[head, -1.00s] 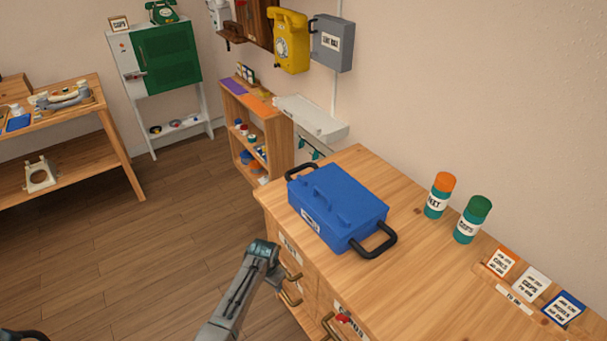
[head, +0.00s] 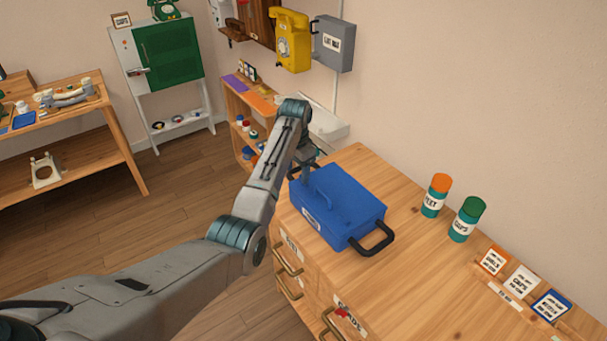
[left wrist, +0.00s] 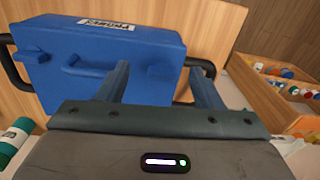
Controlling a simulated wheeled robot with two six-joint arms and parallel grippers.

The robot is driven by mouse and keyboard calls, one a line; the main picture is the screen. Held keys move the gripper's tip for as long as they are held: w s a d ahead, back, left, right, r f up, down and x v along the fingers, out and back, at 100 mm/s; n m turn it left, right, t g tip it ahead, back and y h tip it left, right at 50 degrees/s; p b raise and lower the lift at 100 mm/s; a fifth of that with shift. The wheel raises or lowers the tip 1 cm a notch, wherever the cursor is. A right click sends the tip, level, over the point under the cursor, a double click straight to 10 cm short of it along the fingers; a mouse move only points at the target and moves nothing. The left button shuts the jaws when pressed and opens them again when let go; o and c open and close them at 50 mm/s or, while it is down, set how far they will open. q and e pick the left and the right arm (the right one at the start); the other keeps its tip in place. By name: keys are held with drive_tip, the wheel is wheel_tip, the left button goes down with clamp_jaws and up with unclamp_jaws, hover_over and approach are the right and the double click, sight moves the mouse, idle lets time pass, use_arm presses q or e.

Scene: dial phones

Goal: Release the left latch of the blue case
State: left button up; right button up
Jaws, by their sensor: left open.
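The blue case (head: 350,212) lies on the wooden cabinet top with a white label on its near side and black bar handles at its ends. My left gripper (head: 304,168) is over its far-left end, largely hidden by my arm in the head view. In the left wrist view, the open fingers (left wrist: 160,82) point at the blue case (left wrist: 110,52). A small raised blue part (left wrist: 160,72) shows between them; I cannot tell whether they touch it. The raised blue bar (left wrist: 82,67) is left of the fingers. My right gripper is not in view.
An orange-capped canister (head: 435,196) and a green-capped canister (head: 467,219) stand right of the case. Label cards (head: 522,282) stand at the cabinet's right. A low shelf (head: 235,125) is beyond the case. The cabinet top in front of the canisters is clear.

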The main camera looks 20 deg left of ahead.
use_arm(q)
wheel_tip(320, 180, up, 6)
drive_tip(key=w+d+m, duration=0.1)
drive_tip(key=w, duration=0.2)
wheel_tip(320, 180, down, 11)
drive_tip(key=shift+r+p, duration=0.15)
drive_tip(key=shift+p, duration=1.05)
drive_tip(key=c, duration=1)
